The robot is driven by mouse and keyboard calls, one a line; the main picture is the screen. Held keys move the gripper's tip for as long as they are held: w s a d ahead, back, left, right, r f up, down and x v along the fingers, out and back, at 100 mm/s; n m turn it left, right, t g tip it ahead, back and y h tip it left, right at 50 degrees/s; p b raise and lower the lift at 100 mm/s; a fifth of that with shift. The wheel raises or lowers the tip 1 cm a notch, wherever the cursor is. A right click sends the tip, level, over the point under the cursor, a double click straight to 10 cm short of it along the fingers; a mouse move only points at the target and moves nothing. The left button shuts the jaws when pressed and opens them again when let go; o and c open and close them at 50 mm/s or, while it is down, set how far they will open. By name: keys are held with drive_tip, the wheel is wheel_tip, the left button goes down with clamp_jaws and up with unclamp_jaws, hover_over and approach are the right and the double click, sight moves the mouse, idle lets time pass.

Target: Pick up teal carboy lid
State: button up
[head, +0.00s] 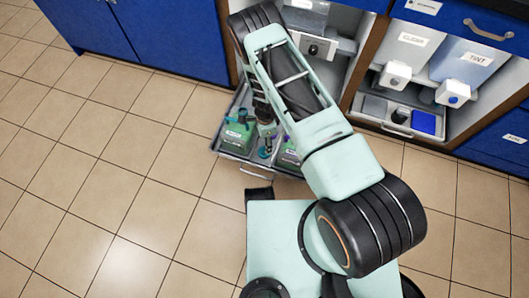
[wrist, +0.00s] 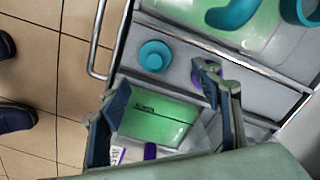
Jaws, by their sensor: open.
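The teal carboy lid (wrist: 154,56) is a small round stepped cap, lying on the grey drawer floor in the wrist view. It also shows in the head view (head: 265,152), between two green carboys. My gripper (wrist: 164,86) is open and empty, its two fingers spread. The lid lies beyond the fingertips, apart from them, up and slightly left of the gap's middle. In the head view my gripper (head: 267,130) points down over the drawer. One green carboy (wrist: 160,122) shows between the fingers, and another with a teal handle (wrist: 235,14) is at the top right.
The pulled-out drawer (head: 231,157) has raised metal walls and a front handle (wrist: 97,42). A small purple thing (wrist: 197,78) is partly hidden by the right finger. Open cabinet shelves with white containers (head: 405,45) stand right of my arm.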

sight(264, 151)
wheel_tip(264, 151, down, 2)
drive_tip(key=shift+f, duration=0.2)
drive_tip(key=f, duration=0.1)
drive_tip(key=f+b, duration=0.1)
drive_tip(key=f, duration=0.1)
drive_tip(key=f+b, duration=0.1)
drive_tip(key=f, duration=0.1)
drive_tip(key=shift+s, duration=0.4)
drive_tip(key=shift+c, duration=0.4)
drive_tip(key=c, duration=0.8)
